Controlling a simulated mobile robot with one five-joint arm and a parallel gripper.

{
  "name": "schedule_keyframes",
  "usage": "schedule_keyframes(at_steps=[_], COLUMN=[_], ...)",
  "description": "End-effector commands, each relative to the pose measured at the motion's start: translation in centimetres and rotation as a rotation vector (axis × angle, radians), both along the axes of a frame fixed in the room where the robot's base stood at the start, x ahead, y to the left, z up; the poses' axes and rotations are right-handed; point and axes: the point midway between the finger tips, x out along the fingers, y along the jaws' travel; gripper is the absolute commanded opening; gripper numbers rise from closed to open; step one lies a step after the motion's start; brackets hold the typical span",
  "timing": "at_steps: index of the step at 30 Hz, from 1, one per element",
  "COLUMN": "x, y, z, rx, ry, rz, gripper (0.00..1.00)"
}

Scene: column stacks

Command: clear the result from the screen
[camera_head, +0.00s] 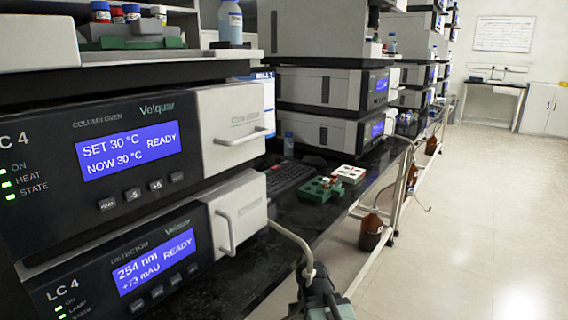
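The detector unit (95,275), marked LC 4, is at the lower left. Its blue screen (155,262) reads 254 nm, +73 mAU and READY. Several small dark buttons (157,292) sit in a row under that screen; their labels are too small to read. Above it is the column oven (40,215), also LC 4. Its blue screen (128,151) reads SET 30 °C, NOW 30 °C and READY, with buttons (133,194) including -5 and +5 below. I see no gripper fingers. A dark grey-green part at the bottom edge may be my arm.
White doors with handles (225,232) project at the right of both units. The black bench (340,205) holds a keyboard (287,177), a green rack (318,189) and a white rack (348,174). Brown bottles (371,232) stand on the floor. The aisle (450,240) is open.

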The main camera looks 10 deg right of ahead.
Motion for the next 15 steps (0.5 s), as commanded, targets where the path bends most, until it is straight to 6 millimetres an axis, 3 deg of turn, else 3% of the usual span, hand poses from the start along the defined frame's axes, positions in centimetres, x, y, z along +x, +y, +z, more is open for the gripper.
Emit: schedule_keyframes(at_steps=[2, 7, 15], x=[0.0, 0.0, 0.0], y=[0.0, 0.0, 0.0], z=[0.0, -0.01, -0.01], rx=[0.0, 0.0, 0.0], ry=[0.0, 0.0, 0.0], rz=[0.0, 0.0, 0.0], gripper=[0.49, 0.02, 0.0])
